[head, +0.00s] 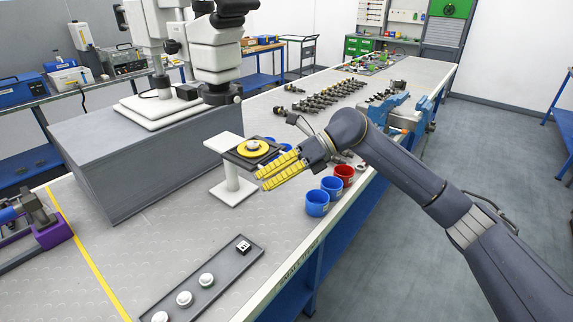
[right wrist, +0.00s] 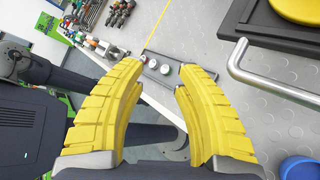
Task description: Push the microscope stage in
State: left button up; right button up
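The microscope (head: 215,50) is white with black eyepieces and stands on a grey block. In front of the block, a white stand (head: 233,186) carries the stage, a dark square plate (head: 237,158) with a yellow disc (head: 253,147) on it. My right gripper (head: 265,180) has yellow ribbed fingers spread apart and empty, just right of the stage. In the right wrist view its fingers (right wrist: 158,75) are wide open. There the dark plate (right wrist: 243,17) is at the upper right, with a bent metal handle (right wrist: 275,85) beside the right finger, apart from it. My left gripper is not in view.
Blue cups (head: 317,204) and a red cup (head: 344,174) stand near the right table edge. A grey tray (head: 225,283) with white round pieces lies in front. Several metal injector parts (head: 320,100) lie farther back. The bench between tray and grey block is clear.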

jog(key=w+d+f+m+t+y, duration=0.25)
jog(key=d+m+t+y, duration=0.2)
jog(key=d+m, duration=0.35)
jog(key=w+d+f+m+t+y, duration=0.25)
jog(key=d+m+t, duration=0.3)
jog(key=d, duration=0.55)
jog(key=shift+m+g, duration=0.45)
jog(key=shift+g, duration=0.05)
jog(key=x, duration=1.7)
jog(key=shift+s+a+f, duration=0.1)
jog(key=shift+a, duration=0.1)
jog(key=shift+c, duration=0.3)
grip_shut()
